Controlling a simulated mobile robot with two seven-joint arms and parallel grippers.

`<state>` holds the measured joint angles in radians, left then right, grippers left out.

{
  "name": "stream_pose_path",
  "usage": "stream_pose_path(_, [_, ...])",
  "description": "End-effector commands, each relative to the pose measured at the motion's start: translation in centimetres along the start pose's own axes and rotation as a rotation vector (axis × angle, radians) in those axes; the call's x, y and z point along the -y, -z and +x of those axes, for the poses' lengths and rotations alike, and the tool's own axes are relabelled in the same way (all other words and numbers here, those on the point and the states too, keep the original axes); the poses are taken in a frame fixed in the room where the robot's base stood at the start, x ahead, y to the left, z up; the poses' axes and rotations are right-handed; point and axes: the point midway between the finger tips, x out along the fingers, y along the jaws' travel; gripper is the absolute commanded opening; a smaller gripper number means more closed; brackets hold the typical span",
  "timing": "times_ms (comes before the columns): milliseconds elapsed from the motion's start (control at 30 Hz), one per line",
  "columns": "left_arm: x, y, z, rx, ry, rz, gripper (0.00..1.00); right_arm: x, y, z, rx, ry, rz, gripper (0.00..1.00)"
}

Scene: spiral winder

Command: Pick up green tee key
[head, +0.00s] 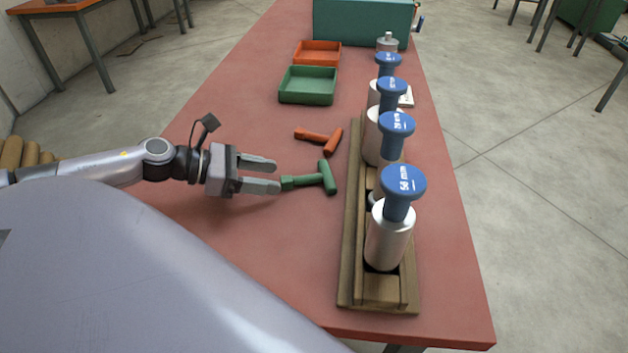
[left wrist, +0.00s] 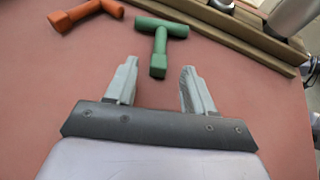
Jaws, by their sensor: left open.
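The green tee key (head: 310,180) lies on the red table, its crossbar on the right side, close to the wooden rack, and its stem pointing left. My left gripper (head: 276,174) is open and empty, just left of the key's stem end. In the left wrist view the green tee key (left wrist: 160,42) lies ahead of the fingers, its stem end near the opening between the fingertips (left wrist: 158,68). I cannot tell in the views whether a finger touches it. An orange tee key (head: 320,139) lies just behind the green one. My right gripper is not in view.
A wooden rack (head: 350,260) with several metal cylinders topped by blue knobs (head: 404,184) stands along the right. A green tray (head: 308,86) and an orange tray (head: 317,52) sit farther back, before a teal box (head: 362,22). The table's left part is bare.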

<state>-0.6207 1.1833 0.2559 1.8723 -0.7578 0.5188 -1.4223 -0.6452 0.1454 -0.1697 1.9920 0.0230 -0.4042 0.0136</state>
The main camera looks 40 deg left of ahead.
Motion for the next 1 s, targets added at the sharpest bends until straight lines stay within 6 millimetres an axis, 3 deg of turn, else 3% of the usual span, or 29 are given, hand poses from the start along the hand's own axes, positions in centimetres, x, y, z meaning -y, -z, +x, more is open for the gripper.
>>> stream_pose_path(300, [0.0,0.1,2.6,0.001,0.001,0.002,0.53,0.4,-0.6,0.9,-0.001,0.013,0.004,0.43])
stream_pose_path(667, [-0.1,0.0,2.8,-0.001,0.0,-0.001,0.53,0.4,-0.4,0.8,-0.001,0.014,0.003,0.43])
stream_pose_path(833, [0.0,0.0,2.8,-0.001,0.0,-0.001,0.01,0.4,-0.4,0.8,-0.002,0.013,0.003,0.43])
stream_pose_path(1000, [-0.1,-0.1,2.8,0.0,-0.001,0.0,0.0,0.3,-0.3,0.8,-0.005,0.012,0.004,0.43])
